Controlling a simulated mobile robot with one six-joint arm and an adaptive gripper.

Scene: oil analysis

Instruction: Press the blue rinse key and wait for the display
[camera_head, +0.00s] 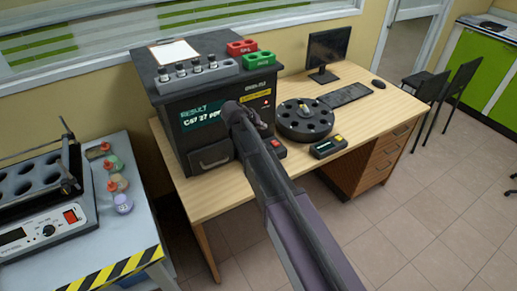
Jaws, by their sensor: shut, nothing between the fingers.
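The dark analyzer (172,105) stands on the wooden desk at the left. Its display (201,117) is lit and shows "RESULT" above a line that seems to read "Ca? 27 ppm". The right end of that line meets the outline of my arm. My arm reaches from the bottom of the view up to the analyzer's front panel. Its dark end covers part of the panel right of the display. I cannot make out my gripper's fingers; they seem hidden behind the arm. No blue key shows; it may be behind my arm.
Several vials stand in a grey rack (221,72) on the analyzer, near red (242,47) and green (259,58) trays. A dark round carousel (304,130), a small device (327,147), a monitor (327,50) and a keyboard (345,95) occupy the desk. A side table (125,240) stands left.

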